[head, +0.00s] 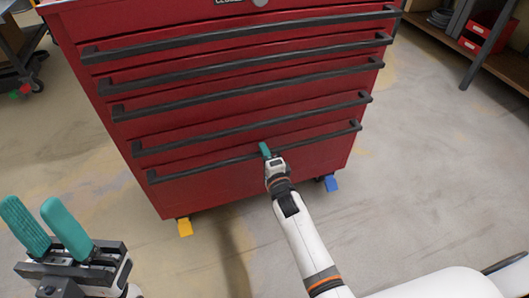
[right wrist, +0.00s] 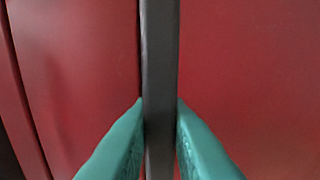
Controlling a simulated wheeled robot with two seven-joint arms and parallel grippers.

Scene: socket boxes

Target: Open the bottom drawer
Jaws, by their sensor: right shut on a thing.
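A red tool cabinet (head: 250,189) with several drawers stands in front of me in the head view. Each drawer has a long dark bar handle. The bottom drawer's handle (head: 205,169) is the lowest bar. My right gripper (head: 266,150) is at this lowest handle, right of its middle. In the right wrist view the dark handle bar (right wrist: 160,60) runs upright between the teal fingers of my right gripper (right wrist: 160,125), which are shut on it. The bottom drawer looks flush with the cabinet front. My left gripper (head: 45,228) is open and empty at the lower left, away from the cabinet.
The cabinet stands on feet or casters with a yellow piece (head: 185,227) and a blue piece (head: 331,183) at the floor. Bare concrete floor (head: 420,170) lies in front and to the right. A shelf with red bins (head: 480,33) is at the upper right.

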